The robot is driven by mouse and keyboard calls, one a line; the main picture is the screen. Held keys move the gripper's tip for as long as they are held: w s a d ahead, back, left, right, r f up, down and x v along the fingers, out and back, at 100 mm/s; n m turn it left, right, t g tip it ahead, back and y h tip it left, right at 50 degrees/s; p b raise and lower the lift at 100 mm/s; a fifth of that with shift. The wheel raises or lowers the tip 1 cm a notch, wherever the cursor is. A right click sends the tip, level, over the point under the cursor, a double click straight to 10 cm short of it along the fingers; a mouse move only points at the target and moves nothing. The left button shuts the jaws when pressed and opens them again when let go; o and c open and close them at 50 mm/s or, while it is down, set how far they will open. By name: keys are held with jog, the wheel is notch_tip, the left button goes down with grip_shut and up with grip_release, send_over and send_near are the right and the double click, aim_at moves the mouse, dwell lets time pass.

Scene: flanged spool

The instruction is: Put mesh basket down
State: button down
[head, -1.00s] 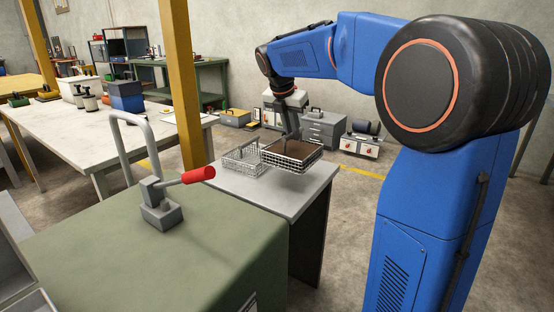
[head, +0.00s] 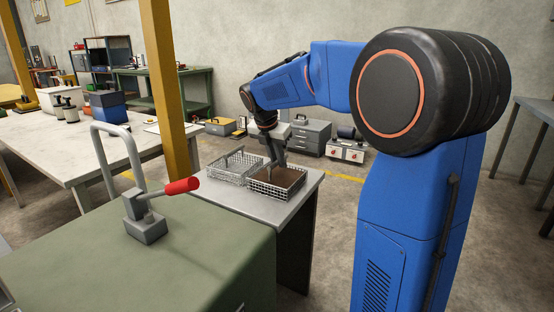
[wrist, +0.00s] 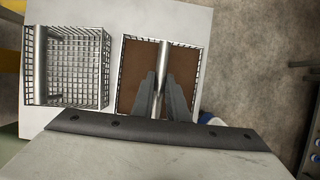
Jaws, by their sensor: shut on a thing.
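A mesh basket (head: 272,192) with a brown inside hangs from my gripper (head: 274,162) by its bar handle, at or just above the right part of a small grey table (head: 235,202). I cannot tell whether it touches the tabletop. In the wrist view the two fingers (wrist: 161,82) close on the metal bar across this basket (wrist: 133,72), which looks level. A second mesh basket (head: 226,172) stands to its left on the table, with a bare mesh floor and a bar handle; it also shows in the wrist view (wrist: 78,72). A narrow gap separates the baskets.
A green-topped bench (head: 210,235) with a red-handled clamp (head: 147,222) is in front. A yellow post (head: 168,90) stands behind, to the left. A long white workbench (head: 60,150) is at left. Grey cases (head: 310,136) stand on the floor behind.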

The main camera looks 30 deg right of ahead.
jog(key=c, duration=1.7)
grip_release()
jog(key=shift+c, duration=0.2)
jog(key=v, duration=1.2)
jog(key=s+a+f+m+y, duration=0.1)
jog(key=s+a+f+m, duration=0.1)
jog(key=s+f+m, duration=0.4)
jog(key=s+a+f+m+t+y, duration=0.1)
jog(key=s+f+m, duration=0.6)
jog(key=s, duration=0.9)
jog(key=s+a+f+m+t+y, duration=0.1)
jog(key=s+a+f+m, duration=0.2)
jog(key=s+f+m, duration=0.4)
jog(key=s+m, duration=0.4)
jog(key=s, duration=0.1)
jog(key=shift+m+y, duration=0.4)
